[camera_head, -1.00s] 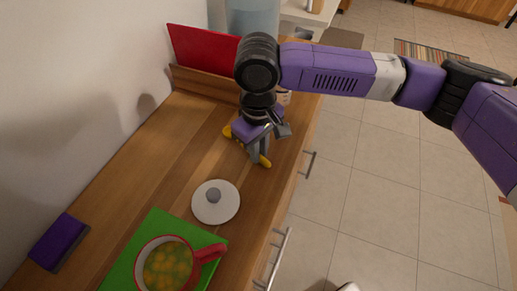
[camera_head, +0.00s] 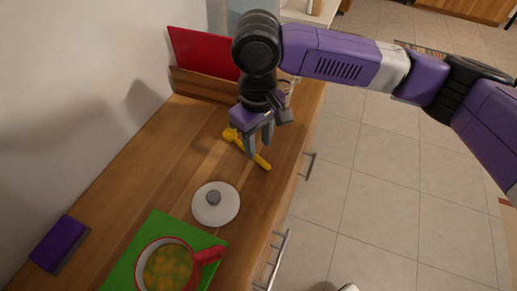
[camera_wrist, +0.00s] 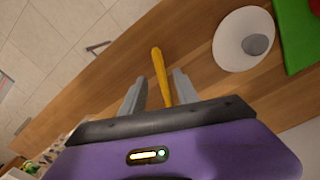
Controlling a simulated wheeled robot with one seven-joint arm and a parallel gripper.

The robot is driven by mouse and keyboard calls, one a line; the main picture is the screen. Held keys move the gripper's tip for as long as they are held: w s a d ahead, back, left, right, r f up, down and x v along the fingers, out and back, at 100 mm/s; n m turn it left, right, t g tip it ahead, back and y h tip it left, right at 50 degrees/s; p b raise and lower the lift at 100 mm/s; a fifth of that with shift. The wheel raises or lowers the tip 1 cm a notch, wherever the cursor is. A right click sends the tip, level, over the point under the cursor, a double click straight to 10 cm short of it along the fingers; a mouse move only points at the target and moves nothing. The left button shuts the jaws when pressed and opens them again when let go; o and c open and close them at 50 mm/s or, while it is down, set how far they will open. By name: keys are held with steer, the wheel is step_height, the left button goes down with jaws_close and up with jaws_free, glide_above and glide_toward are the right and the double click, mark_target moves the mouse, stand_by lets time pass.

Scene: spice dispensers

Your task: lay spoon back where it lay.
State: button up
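The yellow spoon (camera_head: 258,160) lies on the wooden counter, between the red board and the white lid. It also shows in the wrist view (camera_wrist: 160,73), where its handle runs between my two fingers. My gripper (camera_head: 259,145) is above the spoon, fingers pointing down. The fingers are apart, with a gap on each side of the handle, so my gripper (camera_wrist: 158,88) is open and holds nothing. The spoon's other end is hidden by my gripper in the wrist view.
A white lid (camera_head: 228,205) with a grey knob lies nearby. A red pot (camera_head: 207,256) of soup stands on a green board (camera_head: 155,226). A purple sponge (camera_head: 58,243) lies by the wall. A red board (camera_head: 203,52) stands in a wooden holder (camera_head: 205,84) at the back.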

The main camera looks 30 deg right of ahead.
step_height(320, 180, up, 8)
steer(key=shift+f, duration=0.1)
stand_by(0.6)
